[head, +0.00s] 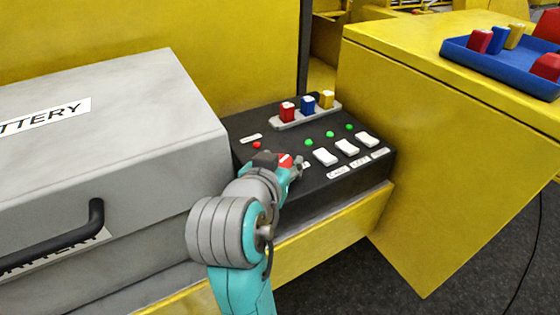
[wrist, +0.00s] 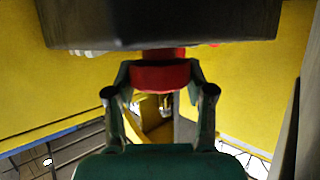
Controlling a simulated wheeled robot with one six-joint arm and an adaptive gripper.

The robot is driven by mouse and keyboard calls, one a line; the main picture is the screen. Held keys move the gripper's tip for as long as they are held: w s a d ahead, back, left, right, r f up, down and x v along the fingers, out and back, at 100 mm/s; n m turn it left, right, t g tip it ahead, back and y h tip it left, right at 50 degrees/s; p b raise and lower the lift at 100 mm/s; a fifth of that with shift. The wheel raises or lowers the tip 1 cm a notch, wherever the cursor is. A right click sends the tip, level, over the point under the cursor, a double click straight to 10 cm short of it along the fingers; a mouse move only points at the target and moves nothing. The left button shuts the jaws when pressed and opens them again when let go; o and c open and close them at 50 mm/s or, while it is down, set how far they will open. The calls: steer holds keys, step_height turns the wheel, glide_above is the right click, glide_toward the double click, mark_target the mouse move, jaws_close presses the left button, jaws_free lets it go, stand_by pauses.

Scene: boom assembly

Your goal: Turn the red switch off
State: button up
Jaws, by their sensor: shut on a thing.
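The red switch (head: 286,160) is a round knob with a pale mark on the front left of the black control panel (head: 318,180). My gripper (head: 284,165) is over it, largely hiding it in the head view. In the wrist view the red switch (wrist: 160,76) sits between the two fingers of my gripper (wrist: 160,80), which are shut on its sides. The switch is still joined to the panel (wrist: 150,25). Its exact turn angle is hard to tell.
White rocker switches (head: 347,147) and green lights (head: 330,134) are right of the knob; a red light (head: 256,145) is lit to its left. Behind stand red, blue and yellow blocks (head: 308,104). A grey battery box (head: 110,170) is close on the left. A blue tray (head: 500,70) is far right.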

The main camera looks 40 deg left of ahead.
steer(key=o, duration=1.2)
steer(key=shift+r, duration=0.1)
step_height(320, 180, up, 10)
steer(key=shift+f, duration=0.15)
